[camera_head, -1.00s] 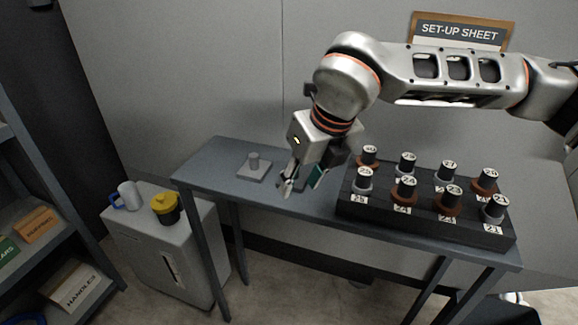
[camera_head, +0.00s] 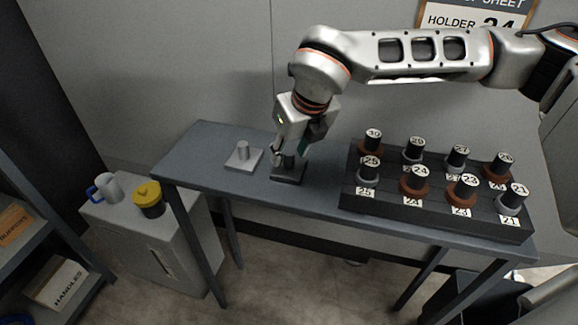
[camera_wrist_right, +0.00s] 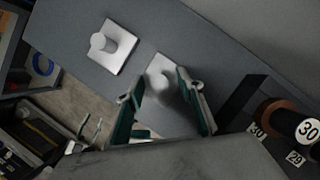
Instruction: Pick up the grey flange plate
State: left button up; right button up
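Two grey plates, each with a round upright post, lie on the blue-grey table (camera_head: 215,150). The left plate (camera_head: 235,165) is clear of the gripper; it also shows in the right wrist view (camera_wrist_right: 122,55). The right plate (camera_head: 290,179) is partly hidden by my right gripper (camera_head: 285,158). In the right wrist view, my right gripper (camera_wrist_right: 160,87) is open, its two green-lined fingers on either side of the right plate's post (camera_wrist_right: 164,88). Finger contact with the post cannot be told. My left gripper is not in view.
A black stepped rack (camera_head: 425,212) of numbered holders stands on the table, right of the gripper. A cabinet (camera_head: 130,225) at left carries a mug (camera_head: 110,187) and a yellow-lidded pot (camera_head: 148,198). A shelf (camera_head: 75,240) stands at far left. The table's left end is clear.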

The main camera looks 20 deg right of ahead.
jog(key=shift+w+f, duration=0.25)
jog(key=shift+f, duration=0.3)
grip_shut()
jog(key=shift+r, duration=0.2)
